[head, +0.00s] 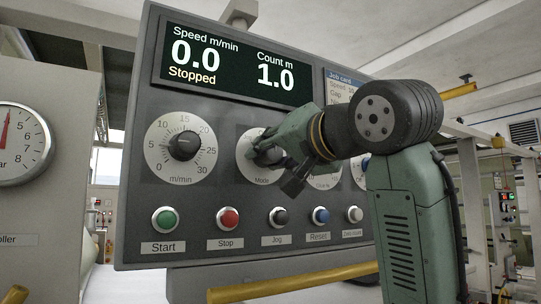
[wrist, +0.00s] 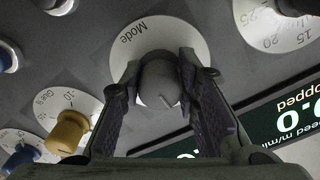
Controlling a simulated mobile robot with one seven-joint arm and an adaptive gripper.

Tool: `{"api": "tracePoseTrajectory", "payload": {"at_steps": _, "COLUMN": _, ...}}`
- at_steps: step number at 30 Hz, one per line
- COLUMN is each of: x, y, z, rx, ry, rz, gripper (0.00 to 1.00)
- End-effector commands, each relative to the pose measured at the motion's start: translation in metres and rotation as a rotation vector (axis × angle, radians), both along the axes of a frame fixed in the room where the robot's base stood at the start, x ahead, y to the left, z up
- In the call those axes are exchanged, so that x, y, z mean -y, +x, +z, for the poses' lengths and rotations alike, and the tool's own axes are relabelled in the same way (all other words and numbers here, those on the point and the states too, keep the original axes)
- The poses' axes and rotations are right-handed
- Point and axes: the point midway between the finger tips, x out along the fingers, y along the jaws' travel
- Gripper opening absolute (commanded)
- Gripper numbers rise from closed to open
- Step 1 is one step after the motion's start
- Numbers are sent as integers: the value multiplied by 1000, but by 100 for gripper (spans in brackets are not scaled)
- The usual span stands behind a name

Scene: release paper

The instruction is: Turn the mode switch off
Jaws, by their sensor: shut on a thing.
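The mode switch is a dark grey round knob (wrist: 160,82) on a white dial plate (wrist: 180,32) lettered "Mode". The plate also shows in the head view (head: 245,166), with most of its knob hidden behind my gripper. My gripper (head: 270,153) reaches the panel from the right. In the wrist view its two fingers lie on either side of the knob, shut on it. A pale pointer line shows on the knob's lower right in that view. The plate's position labels cannot be read.
The control panel (head: 215,118) has a display (head: 235,65) reading 0.0, Stopped and count 1.0. A speed dial (head: 183,147) is left of the mode dial. Buttons line the bottom, among them a red Stop (head: 229,217). A yellow knob (wrist: 68,132) is close beside my fingers.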

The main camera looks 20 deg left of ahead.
Motion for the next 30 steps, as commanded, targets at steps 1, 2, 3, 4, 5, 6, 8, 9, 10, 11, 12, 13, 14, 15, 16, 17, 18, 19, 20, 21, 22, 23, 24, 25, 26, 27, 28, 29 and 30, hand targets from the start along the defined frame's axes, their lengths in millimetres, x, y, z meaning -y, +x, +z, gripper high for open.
{"api": "tracePoseTrajectory", "payload": {"at_steps": 1, "x": 1, "y": 0, "z": 1, "rx": 2, "ry": 4, "rz": -1, "gripper": 1}}
{"api": "tracePoseTrajectory", "payload": {"at_steps": 2, "x": 1, "y": 0, "z": 1, "rx": 2, "ry": 4, "rz": -1, "gripper": 1}}
{"api": "tracePoseTrajectory", "payload": {"at_steps": 3, "x": 1, "y": 0, "z": 1, "rx": 2, "ry": 4, "rz": -1, "gripper": 1}}
{"api": "tracePoseTrajectory", "payload": {"at_steps": 4, "x": 1, "y": 0, "z": 1, "rx": 2, "ry": 3, "rz": -1, "gripper": 1}}
{"api": "tracePoseTrajectory", "payload": {"at_steps": 5, "x": 1, "y": 0, "z": 1, "rx": 2, "ry": 3, "rz": -1, "gripper": 1}}
{"api": "tracePoseTrajectory", "payload": {"at_steps": 6, "x": 1, "y": 0, "z": 1, "rx": 2, "ry": 3, "rz": -1, "gripper": 1}}
{"api": "tracePoseTrajectory", "payload": {"at_steps": 8, "x": 1, "y": 0, "z": 2, "rx": 2, "ry": 3, "rz": -1, "gripper": 32}}
{"api": "tracePoseTrajectory", "payload": {"at_steps": 9, "x": 1, "y": 0, "z": 1, "rx": 2, "ry": 3, "rz": -1, "gripper": 35}}
{"api": "tracePoseTrajectory", "payload": {"at_steps": 10, "x": 1, "y": 0, "z": 1, "rx": 2, "ry": 3, "rz": -1, "gripper": 37}}
{"api": "tracePoseTrajectory", "payload": {"at_steps": 11, "x": 1, "y": 0, "z": 1, "rx": 2, "ry": 2, "rz": -1, "gripper": 39}}
{"api": "tracePoseTrajectory", "payload": {"at_steps": 12, "x": 0, "y": 0, "z": 1, "rx": 3, "ry": 2, "rz": -1, "gripper": 41}}
{"api": "tracePoseTrajectory", "payload": {"at_steps": 13, "x": 1, "y": 0, "z": 1, "rx": 2, "ry": 1, "rz": -2, "gripper": 43}}
{"api": "tracePoseTrajectory", "payload": {"at_steps": 14, "x": 0, "y": 0, "z": 1, "rx": 2, "ry": 1, "rz": -1, "gripper": 45}}
{"api": "tracePoseTrajectory", "payload": {"at_steps": 15, "x": 0, "y": 0, "z": 1, "rx": 2, "ry": 1, "rz": -1, "gripper": 48}}
{"api": "tracePoseTrajectory", "payload": {"at_steps": 16, "x": 0, "y": 0, "z": 1, "rx": 2, "ry": 1, "rz": -1, "gripper": 50}}
{"api": "tracePoseTrajectory", "payload": {"at_steps": 17, "x": 0, "y": 0, "z": 1, "rx": 2, "ry": 1, "rz": -1, "gripper": 50}}
{"api": "tracePoseTrajectory", "payload": {"at_steps": 18, "x": 0, "y": 0, "z": 1, "rx": 2, "ry": 1, "rz": -1, "gripper": 50}}
{"api": "tracePoseTrajectory", "payload": {"at_steps": 19, "x": 0, "y": 0, "z": 1, "rx": 2, "ry": 1, "rz": -1, "gripper": 50}}
{"api": "tracePoseTrajectory", "payload": {"at_steps": 20, "x": 0, "y": 0, "z": 0, "rx": 1, "ry": 0, "rz": -1, "gripper": 50}}
{"api": "tracePoseTrajectory", "payload": {"at_steps": 21, "x": 0, "y": 0, "z": 0, "rx": 1, "ry": 0, "rz": -1, "gripper": 50}}
{"api": "tracePoseTrajectory", "payload": {"at_steps": 22, "x": 0, "y": 0, "z": 0, "rx": 1, "ry": 0, "rz": -1, "gripper": 50}}
{"api": "tracePoseTrajectory", "payload": {"at_steps": 23, "x": 0, "y": 0, "z": 0, "rx": 1, "ry": 0, "rz": -1, "gripper": 50}}
{"api": "tracePoseTrajectory", "payload": {"at_steps": 24, "x": 0, "y": 0, "z": 0, "rx": 1, "ry": 0, "rz": -1, "gripper": 50}}
{"api": "tracePoseTrajectory", "payload": {"at_steps": 25, "x": 1, "y": -1, "z": 0, "rx": 1, "ry": 0, "rz": -1, "gripper": 50}}
{"api": "tracePoseTrajectory", "payload": {"at_steps": 26, "x": 2, "y": -1, "z": 1, "rx": 1, "ry": 0, "rz": -1, "gripper": 50}}
{"api": "tracePoseTrajectory", "payload": {"at_steps": 27, "x": 4, "y": -3, "z": 1, "rx": 3, "ry": 0, "rz": -1, "gripper": 50}}
{"api": "tracePoseTrajectory", "payload": {"at_steps": 28, "x": 7, "y": -5, "z": 1, "rx": 3, "ry": 1, "rz": 0, "gripper": 50}}
{"api": "tracePoseTrajectory", "payload": {"at_steps": 29, "x": 10, "y": -7, "z": 1, "rx": 3, "ry": 1, "rz": -1, "gripper": 50}}
{"api": "tracePoseTrajectory", "payload": {"at_steps": 30, "x": 14, "y": -11, "z": 1, "rx": 3, "ry": 1, "rz": -2, "gripper": 50}}
